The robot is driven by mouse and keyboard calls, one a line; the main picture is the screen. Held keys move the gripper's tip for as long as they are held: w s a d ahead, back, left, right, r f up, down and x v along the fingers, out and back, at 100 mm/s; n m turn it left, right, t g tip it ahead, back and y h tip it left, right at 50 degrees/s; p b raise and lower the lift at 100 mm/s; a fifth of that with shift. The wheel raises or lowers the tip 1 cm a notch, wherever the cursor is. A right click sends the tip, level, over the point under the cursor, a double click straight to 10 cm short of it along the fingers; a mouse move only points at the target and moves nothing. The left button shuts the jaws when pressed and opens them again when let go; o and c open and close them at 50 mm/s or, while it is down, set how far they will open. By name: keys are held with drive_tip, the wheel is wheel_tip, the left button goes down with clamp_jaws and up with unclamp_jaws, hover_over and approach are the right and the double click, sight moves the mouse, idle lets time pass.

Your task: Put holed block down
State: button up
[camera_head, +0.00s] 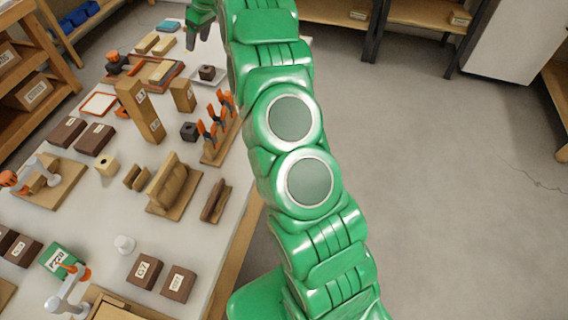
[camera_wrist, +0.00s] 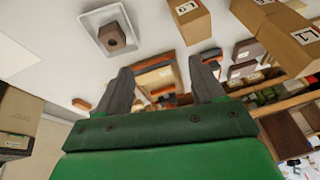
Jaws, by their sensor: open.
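A brown block with a hole (camera_wrist: 112,37) sits in a small white tray (camera_wrist: 84,22) at the upper left of the wrist view. The same dark block (camera_head: 207,73) and tray (camera_head: 221,79) show near the far right edge of the bench in the head view. My gripper (camera_wrist: 163,72) is open, with nothing between its fingers. The block lies beyond the left fingertip in the wrist view, apart from it. In the head view my gripper (camera_head: 198,38) is above the bench's far end, beyond the tray; my arm hides part of that edge.
Upright wooden blocks (camera_head: 140,110) and an orange-tipped clamp rack (camera_head: 215,135) stand nearer on the bench. Another dark block (camera_head: 189,131) and a pale holed block (camera_head: 107,165) stand on the bench. A framed tray (camera_head: 155,76) lies left of the white tray. Floor at right is clear.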

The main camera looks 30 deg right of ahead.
drive_tip(key=s+a+r+m+g, duration=0.15)
drive_tip(key=s+r, duration=0.25)
drive_tip(key=s, duration=0.5)
drive_tip(key=s+a+r+m+h, duration=0.1)
drive_tip(key=s+a+r, duration=0.2)
drive_tip(key=s, duration=0.6)
drive_tip(key=s+a+r+m+g, duration=0.15)
drive_tip(key=s+r, duration=0.25)
drive_tip(key=s, duration=0.6)
drive_tip(key=s+d+f+m+h, duration=0.1)
drive_tip(key=s+f, duration=0.1)
drive_tip(key=s, duration=1.5)
drive_tip(key=s+d+f+m+g+h, duration=0.1)
drive_tip(key=s+f+m, duration=0.1)
drive_tip(key=s, duration=1.6)
drive_tip(key=shift+s+m+h, duration=0.25)
drive_tip(key=shift+m+h, duration=0.05)
